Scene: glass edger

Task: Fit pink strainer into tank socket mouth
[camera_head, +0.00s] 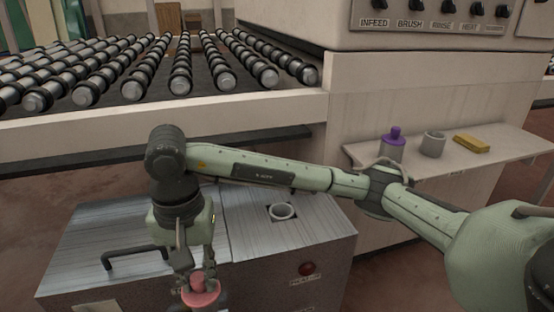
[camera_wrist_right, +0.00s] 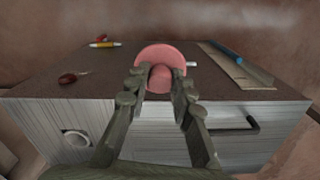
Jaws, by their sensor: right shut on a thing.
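The pink strainer (camera_head: 201,292) is at the bottom of the head view, left of centre. My right gripper (camera_head: 197,272) points down and is shut on it. In the right wrist view the strainer (camera_wrist_right: 160,60) shows as a round pink disc with a knob between my right fingertips (camera_wrist_right: 160,92). The tank (camera_head: 325,228) is a brushed-metal box below the roller table. The ring also shows at lower left in the wrist view (camera_wrist_right: 77,140). My left gripper is out of view.
A black handle (camera_head: 135,256) stands on the tank top's left part. A roller conveyor (camera_head: 180,75) lies behind. A side shelf (camera_head: 505,150) holds a purple bottle (camera_head: 392,148), a grey cup (camera_head: 433,144) and a yellow block (camera_head: 471,143).

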